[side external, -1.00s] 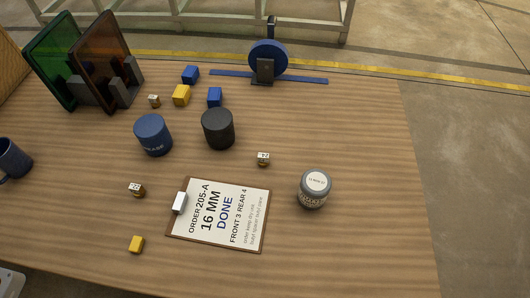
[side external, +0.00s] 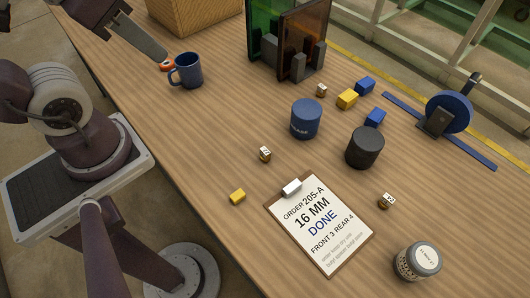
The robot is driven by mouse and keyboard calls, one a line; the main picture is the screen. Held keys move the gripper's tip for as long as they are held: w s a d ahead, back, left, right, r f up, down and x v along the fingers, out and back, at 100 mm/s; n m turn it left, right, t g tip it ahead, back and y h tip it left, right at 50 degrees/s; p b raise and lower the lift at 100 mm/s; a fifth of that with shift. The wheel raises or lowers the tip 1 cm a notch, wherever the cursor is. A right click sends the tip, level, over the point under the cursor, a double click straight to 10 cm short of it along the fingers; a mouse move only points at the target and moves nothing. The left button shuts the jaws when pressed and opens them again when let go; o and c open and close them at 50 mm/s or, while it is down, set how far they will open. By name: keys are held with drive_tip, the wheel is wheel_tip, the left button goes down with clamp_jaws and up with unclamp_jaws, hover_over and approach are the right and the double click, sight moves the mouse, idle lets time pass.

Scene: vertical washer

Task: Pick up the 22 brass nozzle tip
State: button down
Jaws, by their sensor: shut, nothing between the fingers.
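Three small brass nozzle tips with white number labels stand apart on the wooden table. The numbers are too small to read surely, so I cannot tell which is the 22. My gripper (side external: 166,66) is at the upper left, beside the blue mug (side external: 188,72) and far from all three tips. It is shut and empty; its small orange end shows.
A clipboard (side external: 318,228), a lidded jar (side external: 418,262), blue (side external: 306,120) and black (side external: 364,149) cylinders, and yellow (side external: 237,196) and blue (side external: 375,118) blocks stand about. Green and brown panels (side external: 302,48) and a blue disc stand (side external: 447,112) are at the back. The left-middle table is clear.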

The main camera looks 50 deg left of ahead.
drive_tip(key=c, duration=1.3)
unclamp_jaws()
drive_tip(key=n+g+h, duration=0.8)
drive_tip(key=n, duration=0.1)
hover_over(264, 149)
drive_tip(key=s+a, duration=0.2)
drive_tip(key=a, duration=0.3)
wheel_tip(264, 149, down, 15)
drive_tip(key=f+n+h, duration=0.1)
drive_tip(key=f+n, duration=0.1)
drive_tip(key=f, duration=0.3)
drive_tip(key=w+f+n+t+h, duration=0.1)
drive_tip(key=f+n+h, duration=0.1)
drive_tip(key=f+n, duration=0.1)
drive_tip(key=w+f+n+h, duration=0.1)
drive_tip(key=f+n+h, duration=0.1)
drive_tip(key=f, duration=0.4)
drive_tip(key=shift+a+f+n, duration=0.3)
drive_tip(key=shift+a+n, duration=0.1)
drive_tip(key=shift+n, duration=0.1)
drive_tip(key=x, duration=0.7)
drive_tip(key=shift+w+f, duration=0.1)
drive_tip(key=shift+w, duration=0.2)
